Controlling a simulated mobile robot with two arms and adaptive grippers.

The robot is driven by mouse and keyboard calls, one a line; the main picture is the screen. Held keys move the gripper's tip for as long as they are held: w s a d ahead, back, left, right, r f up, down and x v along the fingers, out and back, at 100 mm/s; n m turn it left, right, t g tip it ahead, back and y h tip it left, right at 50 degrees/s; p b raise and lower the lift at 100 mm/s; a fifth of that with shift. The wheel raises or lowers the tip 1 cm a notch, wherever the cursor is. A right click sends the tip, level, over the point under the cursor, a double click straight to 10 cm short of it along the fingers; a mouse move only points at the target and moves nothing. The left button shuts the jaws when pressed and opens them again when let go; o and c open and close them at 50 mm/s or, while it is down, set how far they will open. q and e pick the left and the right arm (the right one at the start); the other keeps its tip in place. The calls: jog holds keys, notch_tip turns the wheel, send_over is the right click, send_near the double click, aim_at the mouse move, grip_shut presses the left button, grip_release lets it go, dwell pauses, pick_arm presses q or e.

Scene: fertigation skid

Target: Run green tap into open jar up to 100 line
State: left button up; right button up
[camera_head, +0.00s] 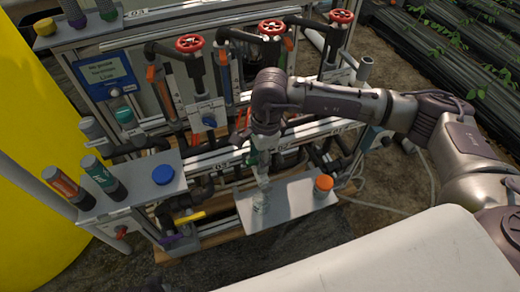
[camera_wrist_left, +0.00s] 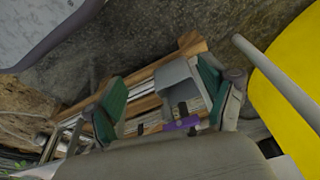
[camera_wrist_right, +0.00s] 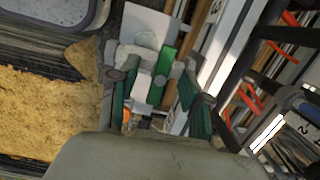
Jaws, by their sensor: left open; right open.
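An open clear jar (camera_head: 261,202) stands on the grey shelf (camera_head: 290,212) in the head view, below the green tap (camera_head: 253,159). Its level and marks are too small to read. My right gripper (camera_head: 259,148) points down over the tap. In the right wrist view, the green tap handle (camera_wrist_right: 164,74) lies between the spread fingers of the right gripper (camera_wrist_right: 155,100), which is open. My left gripper (camera_wrist_left: 160,95) shows only in the left wrist view, open and empty, with a grey box (camera_wrist_left: 174,76) and a purple handle (camera_wrist_left: 182,124) beyond its fingers.
A jar with an orange lid (camera_head: 323,184) stands at the shelf's right end. A blue lid (camera_head: 163,174) sits on the left plate. A yellow tap handle (camera_head: 190,218) is left of the shelf. Pipes with red handwheels (camera_head: 271,27) rise behind. A yellow tank (camera_head: 40,130) fills the left.

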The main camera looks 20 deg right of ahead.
pick_arm(q)
jog(key=shift+r, duration=0.1)
pick_arm(e)
jog(key=shift+c, duration=0.2)
jog(key=c, duration=0.8)
grip_shut()
pick_arm(q)
jog(key=shift+s+a+f, duration=0.1)
jog(key=shift+f, duration=0.1)
pick_arm(e)
jog(key=n+b, duration=0.2)
jog(key=n, duration=0.1)
jog(key=shift+f, duration=0.1)
pick_arm(q)
jog(key=w+v, duration=0.2)
jog(key=v, duration=0.7)
jog(key=shift+w+r+b, duration=0.25)
jog(key=shift+b, duration=0.05)
pick_arm(e)
jog(key=shift+n+g, duration=0.3)
jog(key=shift+n, duration=0.2)
